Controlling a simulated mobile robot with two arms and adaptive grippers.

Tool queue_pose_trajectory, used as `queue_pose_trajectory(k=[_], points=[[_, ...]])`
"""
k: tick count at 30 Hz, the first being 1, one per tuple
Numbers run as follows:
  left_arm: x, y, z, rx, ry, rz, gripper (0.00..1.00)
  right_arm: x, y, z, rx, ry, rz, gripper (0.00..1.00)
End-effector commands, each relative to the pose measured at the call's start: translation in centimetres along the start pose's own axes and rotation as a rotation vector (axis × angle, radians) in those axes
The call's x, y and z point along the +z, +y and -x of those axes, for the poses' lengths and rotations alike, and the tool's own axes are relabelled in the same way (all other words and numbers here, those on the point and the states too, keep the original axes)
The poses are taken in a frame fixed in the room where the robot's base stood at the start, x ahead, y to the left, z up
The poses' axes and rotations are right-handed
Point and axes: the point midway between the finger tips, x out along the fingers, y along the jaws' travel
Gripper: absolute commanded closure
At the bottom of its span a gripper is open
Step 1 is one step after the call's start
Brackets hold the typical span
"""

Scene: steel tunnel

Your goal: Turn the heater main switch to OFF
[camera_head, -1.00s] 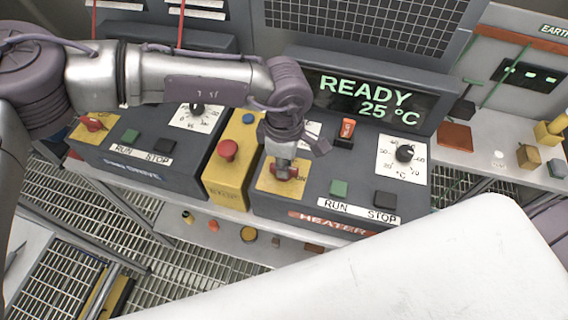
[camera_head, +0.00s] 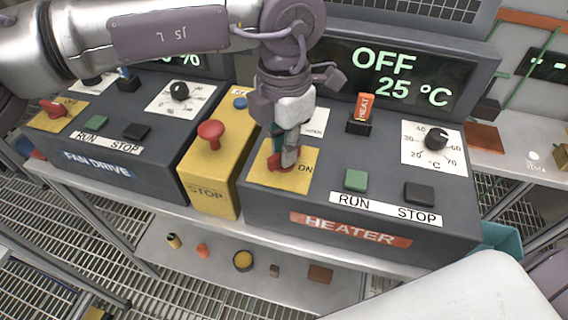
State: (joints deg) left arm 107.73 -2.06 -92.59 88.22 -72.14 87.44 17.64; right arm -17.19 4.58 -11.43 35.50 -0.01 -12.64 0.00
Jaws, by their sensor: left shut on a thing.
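The heater console (camera_head: 370,250) stands on the bench with a "HEATER" label on its front. Its display (camera_head: 400,76) reads "OFF" and "25 °C". The heater main switch (camera_head: 281,163) is a red rotary handle on a yellow plate (camera_head: 262,176); "ON" shows at the plate's right. My left gripper (camera_head: 289,150) points down over it, its fingers shut on the red handle. The fingers hide part of the handle and the plate's left lettering, so its exact angle is hard to tell. My right gripper is not in view.
A yellow stop box (camera_head: 206,175) with a red mushroom button (camera_head: 211,132) stands just left of the heater. The fan drive console (camera_head: 110,165) is further left. Green RUN (camera_head: 356,180) and black STOP (camera_head: 419,193) buttons and a temperature dial (camera_head: 436,139) sit to the right.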

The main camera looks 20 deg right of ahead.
Motion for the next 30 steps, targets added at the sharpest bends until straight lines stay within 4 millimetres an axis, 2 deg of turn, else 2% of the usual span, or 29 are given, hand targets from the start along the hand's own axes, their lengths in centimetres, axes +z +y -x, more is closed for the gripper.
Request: queue_pose_trajectory(k=[1, 12, 21, 30], points=[[0.1, 0.1, -0.7, 0.003, -0.004, 0.044, 1.0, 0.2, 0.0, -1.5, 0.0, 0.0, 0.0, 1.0], [0.1, 0.1, -0.4, 0.002, -0.004, 0.381, 1.0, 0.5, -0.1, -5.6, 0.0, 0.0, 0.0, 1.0], [0.1, 0.1, -0.1, 0.002, -0.003, 0.576, 1.0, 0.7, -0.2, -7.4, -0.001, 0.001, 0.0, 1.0], [0.1, 0.0, 0.0, 0.0, -0.003, 0.664, 1.0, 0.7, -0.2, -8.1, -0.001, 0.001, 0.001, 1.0]])
